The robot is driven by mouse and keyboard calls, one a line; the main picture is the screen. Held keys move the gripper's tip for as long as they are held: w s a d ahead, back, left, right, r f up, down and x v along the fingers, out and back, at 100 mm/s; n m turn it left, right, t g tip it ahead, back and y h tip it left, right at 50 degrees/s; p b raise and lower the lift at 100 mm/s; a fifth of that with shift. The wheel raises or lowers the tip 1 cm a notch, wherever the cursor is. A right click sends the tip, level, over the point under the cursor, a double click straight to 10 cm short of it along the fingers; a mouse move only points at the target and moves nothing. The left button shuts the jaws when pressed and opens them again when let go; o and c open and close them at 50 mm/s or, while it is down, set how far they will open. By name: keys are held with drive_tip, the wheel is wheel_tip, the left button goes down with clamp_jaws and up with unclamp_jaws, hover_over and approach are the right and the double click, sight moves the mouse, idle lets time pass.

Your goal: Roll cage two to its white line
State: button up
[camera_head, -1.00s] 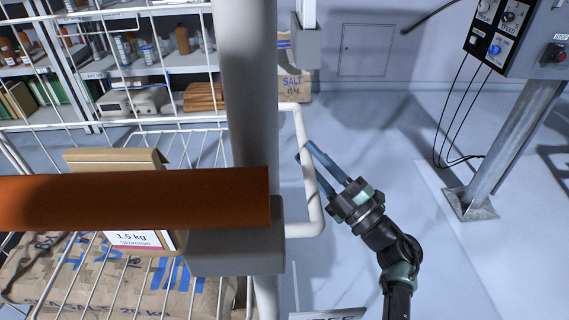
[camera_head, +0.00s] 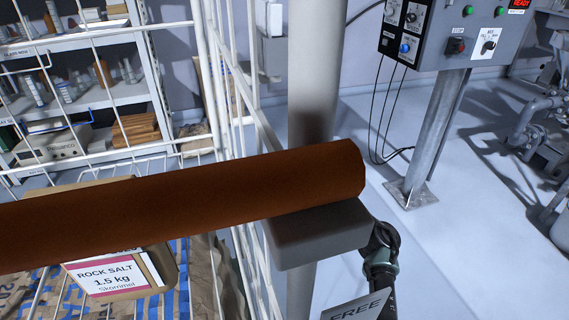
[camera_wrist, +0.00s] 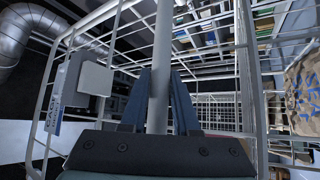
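The white wire cage (camera_head: 203,60) fills the left of the head view. A paper sack (camera_head: 205,285) lies inside it, with a rock salt pack (camera_head: 110,280) above. In the wrist view, a cage sign (camera_wrist: 55,100) reads "CAGE", its number unclear. My gripper (camera_wrist: 160,72) has its blue fingers on either side of a pale upright cage bar (camera_wrist: 159,100), seemingly closed on it. In the head view the fingers are hidden behind a grey post (camera_head: 316,70) and block; only part of my wrist shows. No white line is visible.
A brown-orange bar (camera_head: 180,195) crosses the near view. A control panel (camera_head: 455,35) stands on a footed post (camera_head: 432,140) at right. Shelves (camera_head: 80,105) stand behind the cage. Pale floor (camera_head: 470,225) is open at right; pipework (camera_head: 545,125) stands beyond.

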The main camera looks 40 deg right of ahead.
drive_tip(key=o, duration=0.4)
drive_tip(key=shift+w+a+r, duration=0.1)
drive_tip(key=shift+a+r, duration=0.1)
drive_tip(key=shift+a, duration=0.25)
drive_tip(key=shift+s+d+f, duration=0.25)
drive_tip(key=shift+d, duration=0.05)
drive_tip(key=v, duration=1.2)
drive_tip(key=shift+s, duration=0.2)
drive_tip(key=shift+d+f, duration=0.1)
